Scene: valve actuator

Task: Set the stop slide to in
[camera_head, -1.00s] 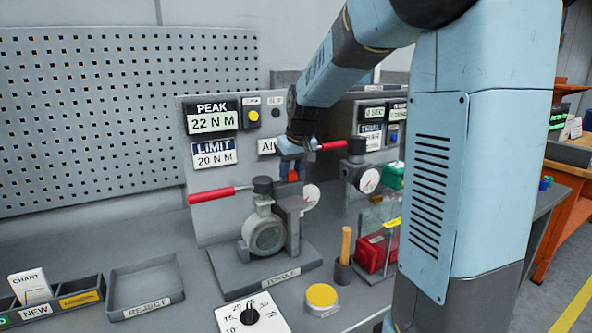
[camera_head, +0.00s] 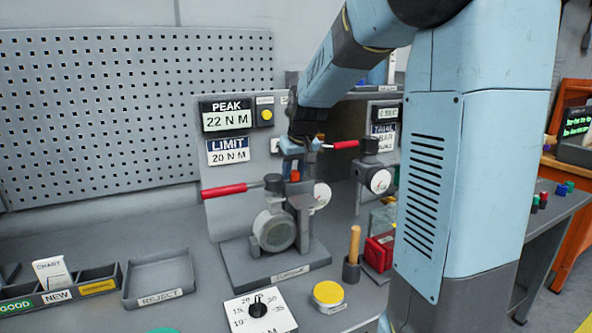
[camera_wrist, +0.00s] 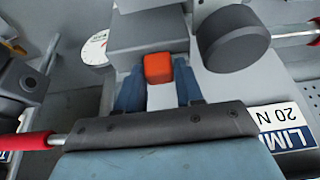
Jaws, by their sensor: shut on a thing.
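The stop slide's orange-red knob (camera_wrist: 158,68) sits between the two blue fingers of my gripper (camera_wrist: 158,90) in the wrist view, against a grey block (camera_wrist: 148,32). In the head view my gripper (camera_head: 293,160) is shut on the small orange knob (camera_head: 295,176) at the top of the grey valve fixture (camera_head: 275,228). The fingers hide the knob's sides, and I cannot tell the slide's in or out position from any marking.
Red-handled levers stand on the left (camera_head: 225,190) and right (camera_head: 341,145) of my gripper. A dial gauge (camera_head: 321,195) is just below it.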

